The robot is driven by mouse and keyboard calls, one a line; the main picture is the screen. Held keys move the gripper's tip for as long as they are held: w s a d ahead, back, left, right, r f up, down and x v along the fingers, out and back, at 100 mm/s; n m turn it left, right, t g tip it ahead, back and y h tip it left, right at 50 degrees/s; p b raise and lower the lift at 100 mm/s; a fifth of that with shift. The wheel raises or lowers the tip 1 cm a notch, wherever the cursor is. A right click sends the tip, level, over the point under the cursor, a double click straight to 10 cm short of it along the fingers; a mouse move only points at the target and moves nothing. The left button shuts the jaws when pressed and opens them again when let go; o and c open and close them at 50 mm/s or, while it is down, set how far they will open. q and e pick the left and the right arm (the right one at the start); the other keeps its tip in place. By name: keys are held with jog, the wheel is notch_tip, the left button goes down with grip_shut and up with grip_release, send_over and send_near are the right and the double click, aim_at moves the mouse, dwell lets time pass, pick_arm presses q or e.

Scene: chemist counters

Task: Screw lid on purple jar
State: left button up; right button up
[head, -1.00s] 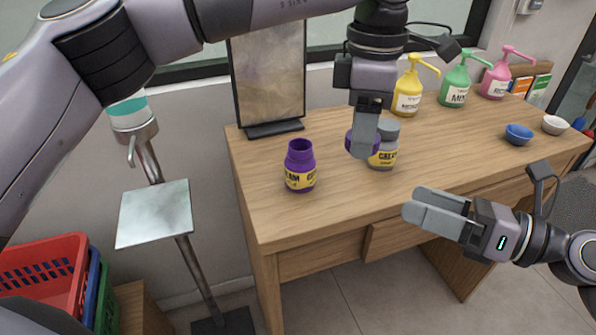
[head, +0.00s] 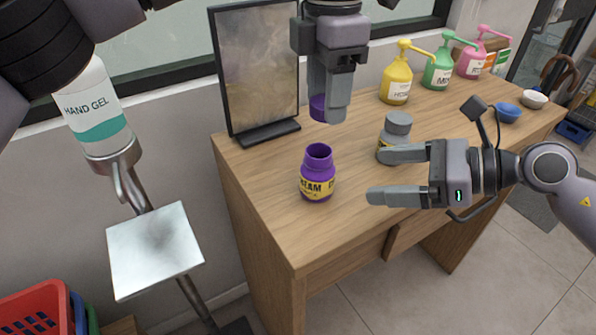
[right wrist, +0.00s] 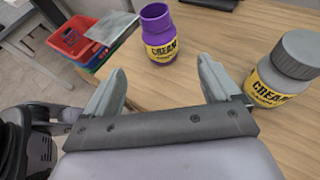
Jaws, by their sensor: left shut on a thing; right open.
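The purple jar (head: 318,175) stands upright and open-topped on the wooden counter, its yellow label facing forward. In the right wrist view the purple jar (right wrist: 157,35) stands beyond the fingers. My left gripper (head: 328,108) points down above the counter, behind the jar, shut on the purple lid (head: 318,108). The lid is partly hidden by the fingers and is apart from the jar. My right gripper (head: 385,175) is open and empty, right of the purple jar; its fingers (right wrist: 160,85) point towards the jar without touching it.
A grey jar (head: 397,130) with a grey lid stands close to my right gripper, right of it in the right wrist view (right wrist: 285,70). A mirror (head: 258,65) stands at the back left. Pump bottles (head: 397,75) and bowls (head: 508,113) are at the back right.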

aim_at(315, 175)
pick_arm(q)
jog(key=shift+w+a, duration=0.1)
jog(key=shift+a, duration=0.3)
pick_arm(e)
jog(key=shift+w+a, duration=0.15)
jog(key=shift+a, duration=0.3)
jog(key=x, duration=1.2)
jog(key=shift+d, duration=0.1)
jog(key=c, duration=1.5)
pick_arm(q)
jog(key=shift+f, duration=2.5)
jog(key=shift+f, duration=0.1)
jog(key=shift+f, duration=0.75)
jog(key=shift+f, duration=0.6)
